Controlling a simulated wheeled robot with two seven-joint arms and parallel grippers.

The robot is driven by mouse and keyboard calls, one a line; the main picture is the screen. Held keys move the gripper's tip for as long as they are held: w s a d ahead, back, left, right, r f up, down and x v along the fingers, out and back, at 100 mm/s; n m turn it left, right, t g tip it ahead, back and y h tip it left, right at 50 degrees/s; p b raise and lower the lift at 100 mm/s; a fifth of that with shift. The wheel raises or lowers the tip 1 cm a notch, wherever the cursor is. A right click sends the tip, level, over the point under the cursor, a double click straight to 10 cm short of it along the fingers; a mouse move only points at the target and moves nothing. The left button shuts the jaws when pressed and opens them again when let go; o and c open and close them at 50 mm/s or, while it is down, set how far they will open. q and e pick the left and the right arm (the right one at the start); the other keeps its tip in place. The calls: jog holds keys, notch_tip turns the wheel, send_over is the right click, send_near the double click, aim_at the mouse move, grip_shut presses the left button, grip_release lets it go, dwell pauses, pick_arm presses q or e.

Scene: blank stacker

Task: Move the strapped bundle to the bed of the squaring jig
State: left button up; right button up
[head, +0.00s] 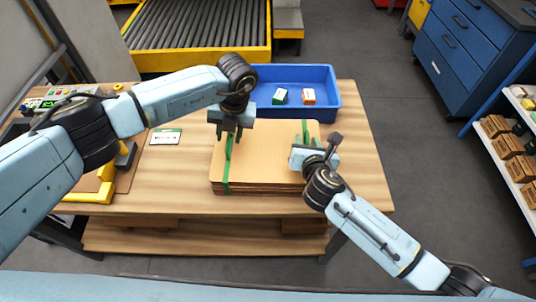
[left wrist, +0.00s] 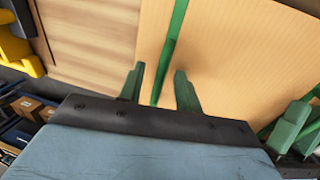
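The strapped bundle (head: 262,158) is a flat stack of tan cardboard sheets on the wooden table. A green strap (head: 228,165) crosses its left part; any strap on the right is hard to separate from my right gripper. My left gripper (head: 230,135) is open above the bundle, its green fingers on either side of the strap. The left wrist view shows the strap (left wrist: 169,45) running between the fingers (left wrist: 158,75). My right gripper (head: 303,130) is over the bundle's right part; its finger gap is unclear. The yellow-edged squaring jig (head: 103,188) is at the table's left, partly behind my left arm.
A blue tray (head: 325,88) with two small boxes stands behind the bundle. A small white-and-green card (head: 165,137) lies left of it. A control panel (head: 60,97) is at the back left. The table right of the bundle (head: 357,150) is clear.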

pick_arm(q)
grip_shut()
pick_arm(e)
grip_shut()
jog(key=shift+w, duration=0.1)
